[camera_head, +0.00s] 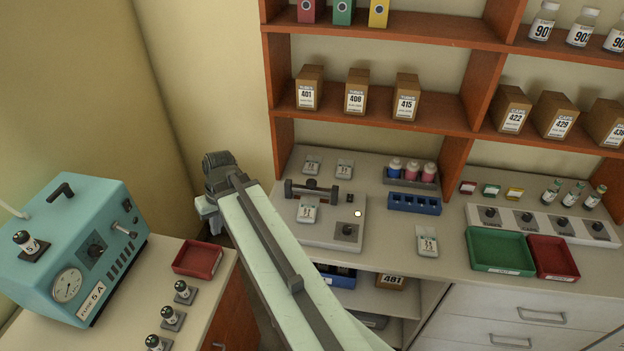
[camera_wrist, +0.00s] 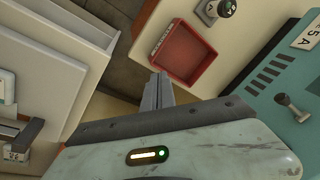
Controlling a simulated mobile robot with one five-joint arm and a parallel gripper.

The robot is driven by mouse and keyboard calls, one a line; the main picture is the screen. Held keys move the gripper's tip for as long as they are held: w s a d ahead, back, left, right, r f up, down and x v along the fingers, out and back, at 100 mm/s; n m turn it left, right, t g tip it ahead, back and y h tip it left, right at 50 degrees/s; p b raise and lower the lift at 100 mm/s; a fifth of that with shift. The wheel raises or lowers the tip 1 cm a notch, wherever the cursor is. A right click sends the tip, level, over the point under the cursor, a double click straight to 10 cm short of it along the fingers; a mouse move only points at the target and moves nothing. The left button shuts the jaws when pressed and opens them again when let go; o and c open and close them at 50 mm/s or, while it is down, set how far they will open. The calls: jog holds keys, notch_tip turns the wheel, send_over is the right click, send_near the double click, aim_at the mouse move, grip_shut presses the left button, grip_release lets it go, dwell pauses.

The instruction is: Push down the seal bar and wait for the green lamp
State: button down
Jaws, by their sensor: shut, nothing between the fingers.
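The sealer (camera_head: 325,234) is a pale flat unit on the bench in the head view. Its dark seal bar (camera_head: 312,191) lies across the back left of it, and I cannot tell whether it is fully down. A labelled pouch (camera_head: 306,213) lies at the bar's front side. A small round lamp (camera_head: 358,213) on the right looks whitish, not green. My gripper (camera_wrist: 158,92) is shut and empty in the wrist view, pointing at the gap near a red tray. In the head view my arm's end is left of the sealer, clear of the bar; the fingers are mostly hidden.
A teal machine (camera_head: 72,250) with a gauge and a red tray (camera_head: 198,260) stand on the left bench. Right of the sealer are a blue rack (camera_head: 414,204), another pouch (camera_head: 427,242) and a green tray (camera_head: 500,251). Wooden shelves (camera_head: 440,118) hang above the bench.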

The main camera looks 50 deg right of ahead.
jog(key=d+r+m+t+p, duration=0.1)
jog(key=d+r+m+t, duration=0.15)
jog(key=d, duration=0.75)
jog(key=d+r+m+t+p, duration=0.1)
jog(key=d+r, duration=0.2)
jog(key=d, duration=0.6)
notch_tip(320, 180, up, 5)
jog(key=m+t+h+p, duration=0.1)
jog(key=m+t, duration=0.1)
jog(key=t, duration=0.2)
send_over(314, 183)
jog(key=shift+r, duration=0.1)
notch_tip(314, 183, down, 9)
jog(key=b, duration=0.8)
jog(key=shift+b, duration=0.35)
jog(key=shift+r, duration=0.1)
jog(key=shift+f+b, duration=0.35)
jog(key=shift+f, duration=0.1)
